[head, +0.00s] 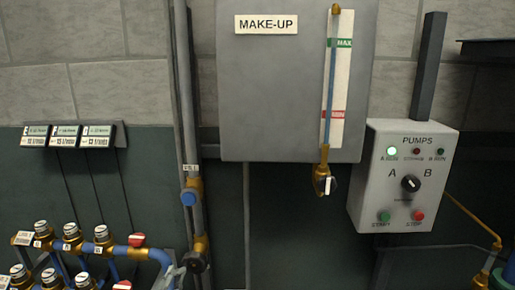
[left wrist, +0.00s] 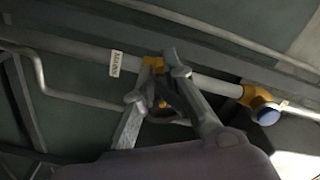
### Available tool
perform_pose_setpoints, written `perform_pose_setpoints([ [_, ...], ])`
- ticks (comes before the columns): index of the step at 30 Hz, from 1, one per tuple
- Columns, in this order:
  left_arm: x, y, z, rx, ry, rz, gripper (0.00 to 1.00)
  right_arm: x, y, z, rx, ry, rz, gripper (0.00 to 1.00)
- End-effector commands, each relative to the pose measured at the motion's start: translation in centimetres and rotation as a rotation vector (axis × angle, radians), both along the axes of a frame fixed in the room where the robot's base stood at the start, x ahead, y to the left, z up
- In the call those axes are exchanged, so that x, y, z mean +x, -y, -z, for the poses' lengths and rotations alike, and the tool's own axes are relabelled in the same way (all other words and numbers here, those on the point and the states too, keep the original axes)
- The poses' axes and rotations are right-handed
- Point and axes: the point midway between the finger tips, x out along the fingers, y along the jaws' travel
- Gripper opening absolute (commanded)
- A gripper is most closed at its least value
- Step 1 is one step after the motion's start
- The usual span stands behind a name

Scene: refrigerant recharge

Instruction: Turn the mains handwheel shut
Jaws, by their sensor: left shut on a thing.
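The mains handwheel (head: 196,262) is a small dark wheel on a brass valve body (head: 199,243), low on the grey vertical pipe in the head view. My left gripper (head: 173,276) shows partly at the bottom edge of that view, just left of and below the wheel. In the left wrist view the fingers of my left gripper (left wrist: 157,84) stand on either side of the dark handwheel (left wrist: 176,98) and are shut on it. The brass valve body (left wrist: 153,64) is just beyond them. A white MAINS label (left wrist: 115,64) is on the pipe beside it. My right gripper is out of view.
A blue-capped brass fitting (head: 189,194) sits higher on the same pipe. Brass valves on blue pipes (head: 100,236) with red handles crowd the lower left. A grey MAKE-UP tank (head: 270,90) and a PUMPS box (head: 405,180) hang to the right.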

Motion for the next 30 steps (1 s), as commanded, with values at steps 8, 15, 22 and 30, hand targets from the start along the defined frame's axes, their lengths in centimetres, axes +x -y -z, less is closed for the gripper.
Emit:
perform_pose_setpoints([
  [8,0.1,-0.1,-0.6,-0.001,0.011,-0.001,0.00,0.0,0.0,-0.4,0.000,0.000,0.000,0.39],
  [15,0.1,-0.2,-0.6,0.000,0.011,-0.002,0.00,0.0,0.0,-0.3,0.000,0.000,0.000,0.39],
  [22,0.1,-0.4,-0.5,0.001,0.009,-0.003,0.00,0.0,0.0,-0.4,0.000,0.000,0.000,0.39],
  [30,-0.3,-1.1,-0.2,0.000,0.004,-0.003,0.00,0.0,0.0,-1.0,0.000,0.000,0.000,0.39],
])
